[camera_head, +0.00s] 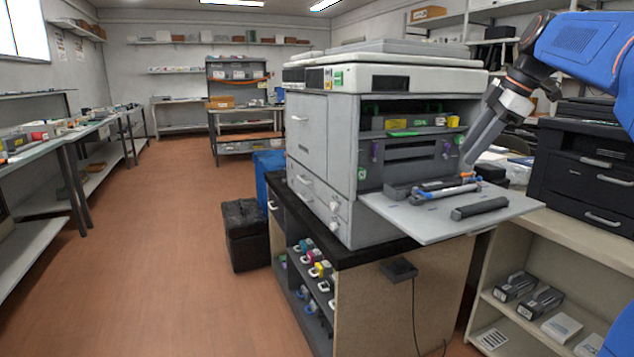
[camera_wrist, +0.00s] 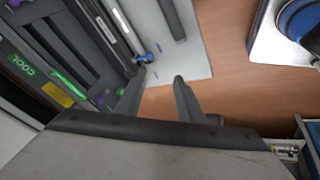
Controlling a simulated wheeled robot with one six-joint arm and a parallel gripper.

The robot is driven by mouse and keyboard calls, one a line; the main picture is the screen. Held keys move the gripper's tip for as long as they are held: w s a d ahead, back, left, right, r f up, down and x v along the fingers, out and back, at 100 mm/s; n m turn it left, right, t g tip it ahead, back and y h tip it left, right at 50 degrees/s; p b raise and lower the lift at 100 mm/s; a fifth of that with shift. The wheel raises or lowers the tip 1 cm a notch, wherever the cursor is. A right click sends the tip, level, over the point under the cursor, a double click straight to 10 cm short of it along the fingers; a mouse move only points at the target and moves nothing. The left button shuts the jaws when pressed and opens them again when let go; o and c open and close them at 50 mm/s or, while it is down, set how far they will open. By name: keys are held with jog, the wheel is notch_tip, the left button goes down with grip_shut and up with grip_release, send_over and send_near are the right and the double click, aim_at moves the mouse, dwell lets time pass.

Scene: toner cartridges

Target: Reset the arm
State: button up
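My gripper (camera_head: 466,166) hangs at the end of my blue arm, in front of the open printer (camera_head: 325,145) and above its lowered grey flap. In the wrist view its two dark fingers (camera_wrist: 158,92) stand apart with nothing between them, so it is open and empty. A dark cartridge (camera_head: 480,209) lies on the flap (camera_head: 420,222), and its end also shows in the wrist view (camera_wrist: 172,18). A long grey part with blue ends (camera_head: 445,193) lies at the printer's opening, below the gripper. The inside of the printer (camera_wrist: 65,55) fills the left of the wrist view.
A black printer (camera_head: 585,165) stands on the right bench, close to my arm. Coloured cartridges (camera_head: 318,268) sit on the shelf under the open printer. A black box (camera_head: 245,233) stands on the floor. The aisle floor (camera_head: 160,250) at the left is clear.

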jog(key=s+a+f+m+h, duration=0.2)
jog(key=s+a+f+m, duration=0.6)
jog(key=s+f, duration=0.55)
jog(key=s+a+f+m+h, duration=0.1)
jog(key=s+f+m, duration=0.6)
jog(key=s+f, duration=0.9)
notch_tip(320, 180, down, 3)
jog(key=shift+a+r+t+h, duration=0.1)
jog(key=shift+a+t+h, duration=0.25)
jog(key=shift+a, duration=0.55)
jog(key=shift+s, duration=0.1)
